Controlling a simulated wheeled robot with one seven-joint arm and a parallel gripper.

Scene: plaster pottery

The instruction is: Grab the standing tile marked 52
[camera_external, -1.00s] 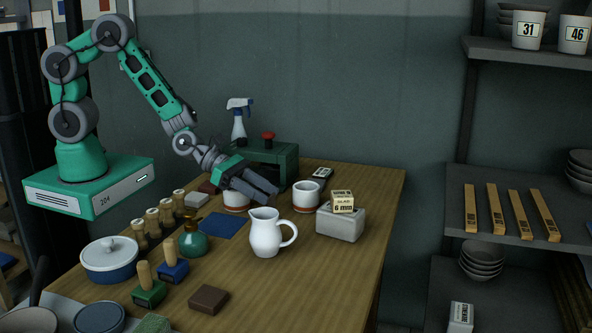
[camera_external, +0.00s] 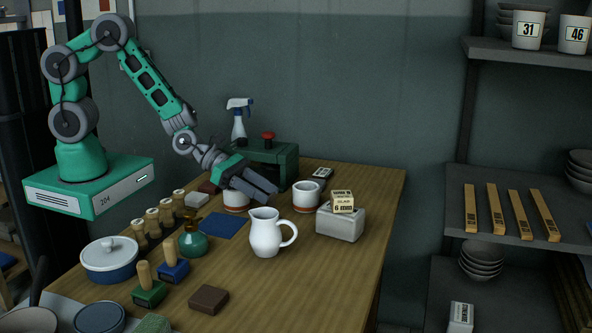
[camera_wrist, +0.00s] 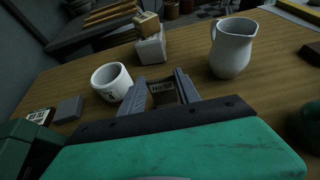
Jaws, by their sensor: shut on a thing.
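My gripper (camera_wrist: 160,78) is shut on a small dark tile (camera_wrist: 162,93) that stands between its two fingers in the wrist view. The tile's face carries a pale label whose number is too small to read surely. In the external view my gripper (camera_external: 262,187) is low over the table, behind the white pitcher and between two white cups. The tile is hidden there behind the fingers.
A white pitcher (camera_external: 267,233) stands in front of my gripper. One white cup (camera_external: 306,195) stands to its right, another (camera_external: 236,201) to its left. A pale block (camera_external: 340,222) bears a small labelled box (camera_external: 342,201). A green box (camera_external: 268,165) stands behind.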

